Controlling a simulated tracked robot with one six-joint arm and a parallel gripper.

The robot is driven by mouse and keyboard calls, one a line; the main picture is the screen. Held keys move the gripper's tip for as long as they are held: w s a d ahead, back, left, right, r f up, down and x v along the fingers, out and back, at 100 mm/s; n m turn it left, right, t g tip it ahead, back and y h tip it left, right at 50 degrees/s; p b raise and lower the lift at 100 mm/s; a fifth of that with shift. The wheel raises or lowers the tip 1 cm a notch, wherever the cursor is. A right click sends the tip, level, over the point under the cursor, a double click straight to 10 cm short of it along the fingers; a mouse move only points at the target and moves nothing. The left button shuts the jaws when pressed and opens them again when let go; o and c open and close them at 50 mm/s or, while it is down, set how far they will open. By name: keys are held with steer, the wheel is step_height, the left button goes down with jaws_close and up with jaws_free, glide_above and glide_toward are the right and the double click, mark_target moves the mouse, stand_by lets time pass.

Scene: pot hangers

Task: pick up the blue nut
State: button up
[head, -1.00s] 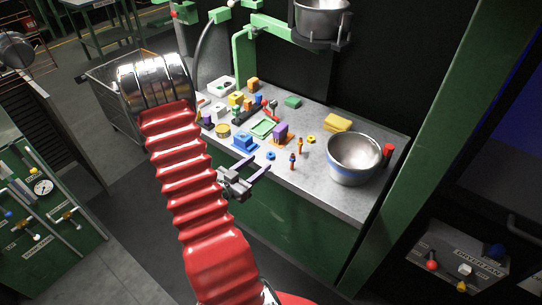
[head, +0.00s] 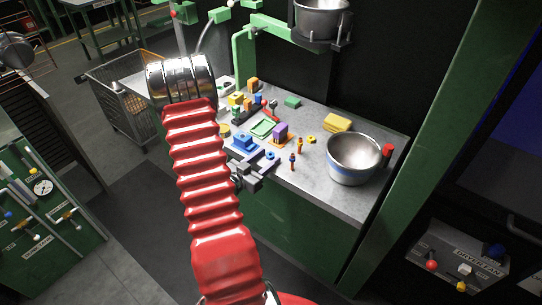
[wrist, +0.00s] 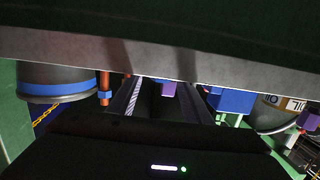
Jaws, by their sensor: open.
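The blue nut (head: 270,155) is a small blue ring on the grey table near its front edge in the head view. It lies just right of a blue block (head: 243,142) and in front of a purple block (head: 280,131). My gripper (head: 266,165) is open and empty at the table's front edge, with its fingers pointing toward the nut. I cannot tell the exact gap between them. In the wrist view the two fingers (wrist: 170,100) stand apart, with the purple block (wrist: 168,89) seen between them.
The table (head: 335,198) has a metal bowl (head: 354,157) at right, a yellow sponge (head: 337,122) behind, and small upright pegs (head: 292,161) right of the nut. The table edge (wrist: 180,60) crosses the top of the wrist view. A green tray (head: 264,128) lies behind.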

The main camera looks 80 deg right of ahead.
stand_by(0.5)
steer(key=c, duration=1.1)
steer(key=shift+c, duration=0.2)
step_height(320, 180, up, 10)
stand_by(0.3)
stand_by(0.5)
